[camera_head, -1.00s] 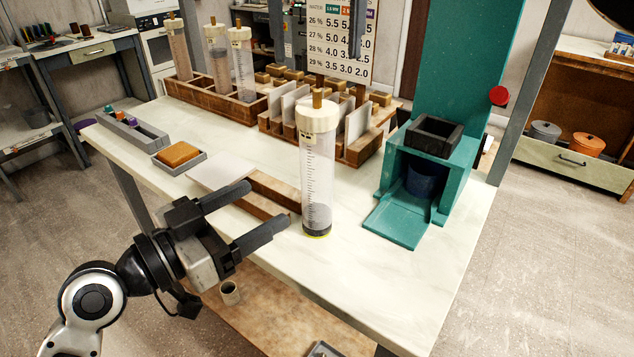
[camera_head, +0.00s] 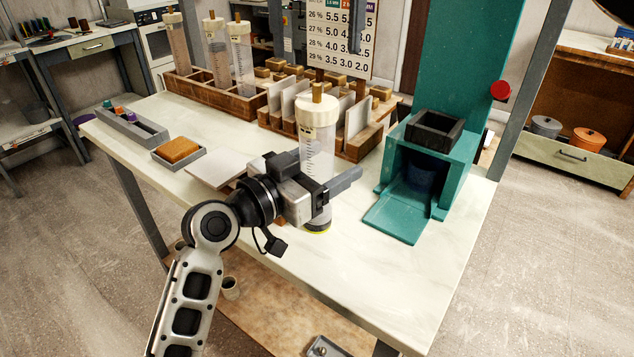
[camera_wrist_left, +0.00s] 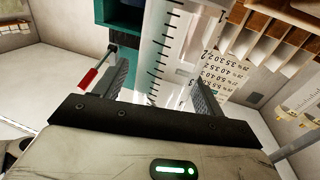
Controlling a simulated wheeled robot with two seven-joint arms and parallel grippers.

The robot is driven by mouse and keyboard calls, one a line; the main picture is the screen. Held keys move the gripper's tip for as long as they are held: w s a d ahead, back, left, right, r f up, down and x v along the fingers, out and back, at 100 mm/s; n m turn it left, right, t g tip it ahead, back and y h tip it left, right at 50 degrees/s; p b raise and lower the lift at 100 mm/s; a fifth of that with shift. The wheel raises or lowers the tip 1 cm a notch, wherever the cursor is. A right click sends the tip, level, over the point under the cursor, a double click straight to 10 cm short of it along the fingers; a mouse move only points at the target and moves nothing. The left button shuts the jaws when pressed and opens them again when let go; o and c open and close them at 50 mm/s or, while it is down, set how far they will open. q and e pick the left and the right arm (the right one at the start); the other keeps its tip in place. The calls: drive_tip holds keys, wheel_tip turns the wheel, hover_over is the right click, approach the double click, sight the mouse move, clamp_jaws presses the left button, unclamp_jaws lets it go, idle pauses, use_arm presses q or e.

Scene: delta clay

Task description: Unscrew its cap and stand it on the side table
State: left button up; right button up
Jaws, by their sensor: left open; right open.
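The clear graduated cylinder (camera_head: 317,152) stands upright near the front of the white worktop (camera_head: 400,270), with dark matter at its bottom. Its cream cap (camera_head: 317,113) with a wooden knob is on top. My left gripper (camera_head: 332,178) is at the cylinder's middle in the head view, jaws open. In the left wrist view the cylinder (camera_wrist_left: 168,50) runs between the fingers of the left gripper (camera_wrist_left: 160,85); whether they touch it I cannot tell. My right gripper (camera_head: 316,45) shows only as two dark fingers, wide apart, pointing down at the top edge, above the cap. Which piece is the side table is unclear.
A teal press (camera_head: 400,215) stands right of the cylinder. Behind are a wooden rack (camera_head: 225,105) with several capped cylinders and a slotted wooden block (camera_head: 365,145) with white plates. A sponge tray (camera_head: 180,155) and grey holder (camera_head: 130,125) lie left. The front right worktop is clear.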

use_arm(q)
clamp_jaws()
